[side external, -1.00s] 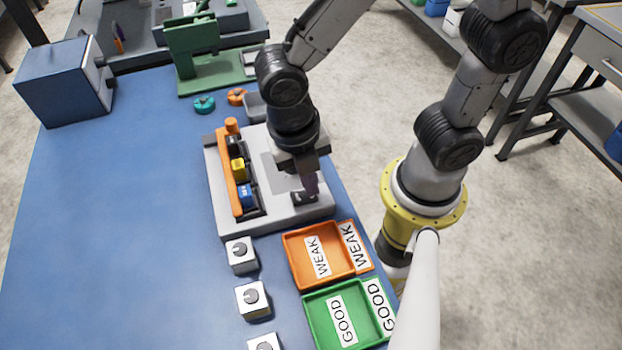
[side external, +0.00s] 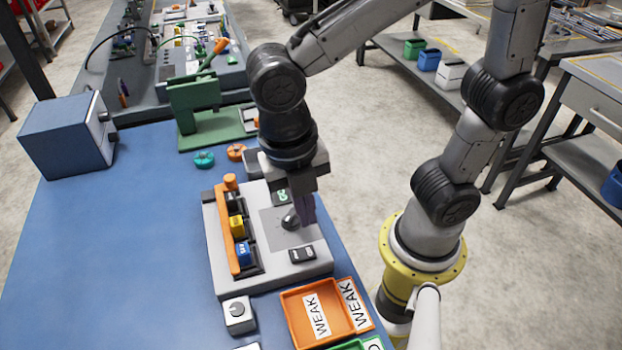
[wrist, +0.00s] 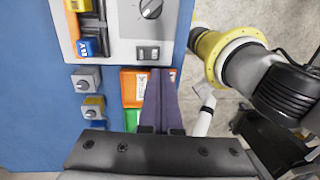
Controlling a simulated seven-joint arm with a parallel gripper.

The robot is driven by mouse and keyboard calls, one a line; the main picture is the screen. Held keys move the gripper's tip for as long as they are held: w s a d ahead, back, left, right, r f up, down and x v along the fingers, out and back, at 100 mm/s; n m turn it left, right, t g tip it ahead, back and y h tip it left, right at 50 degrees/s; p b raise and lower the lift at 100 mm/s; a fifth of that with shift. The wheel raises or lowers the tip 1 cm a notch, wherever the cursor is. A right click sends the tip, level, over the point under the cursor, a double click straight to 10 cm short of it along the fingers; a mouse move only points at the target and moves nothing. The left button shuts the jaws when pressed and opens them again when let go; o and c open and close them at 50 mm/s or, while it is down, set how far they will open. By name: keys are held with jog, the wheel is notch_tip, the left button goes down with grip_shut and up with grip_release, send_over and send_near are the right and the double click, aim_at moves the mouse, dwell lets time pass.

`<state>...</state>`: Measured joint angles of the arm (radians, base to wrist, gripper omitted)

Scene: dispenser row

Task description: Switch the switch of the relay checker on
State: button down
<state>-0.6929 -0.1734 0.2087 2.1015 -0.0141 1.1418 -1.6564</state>
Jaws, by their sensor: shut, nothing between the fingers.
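The relay checker (side external: 222,276) is a light grey box on the blue bench. Its black rocker switch (side external: 302,254) is on the panel's near right part; it also shows in the wrist view (wrist: 148,53). I cannot tell which side is pressed down. A dark round knob (side external: 290,222) sits farther back, with a small display with green characters (side external: 283,196) behind it. My gripper (side external: 309,222) is shut and empty, pointing down above the panel beside the knob in the side view. In the wrist view its fingertips (wrist: 160,72) appear just below the switch, apart from it.
Yellow (side external: 237,226) and blue (side external: 243,252) relays stand in the checker beside an orange bar (side external: 232,235). The orange WEAK tray (side external: 291,312) lies in front, with a small white knob box (side external: 238,314) to its left. A green press (side external: 195,105) stands behind.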

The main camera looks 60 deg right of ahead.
notch_tip(320, 180, up, 7)
jog(key=shift+s+d+f, duration=0.2)
jog(key=shift+s+d, duration=0.1)
jog(key=shift+d, duration=0.05)
jog(key=d+m+t, duration=0.3)
jog(key=d+m, duration=0.4)
jog(key=m, duration=0.6)
jog(key=s+d+f+m+t+y, duration=0.1)
jog(key=d+m+t, duration=0.2)
jog(key=d+m, duration=0.4)
jog(key=m, duration=0.7)
jog(key=shift+t, duration=0.4)
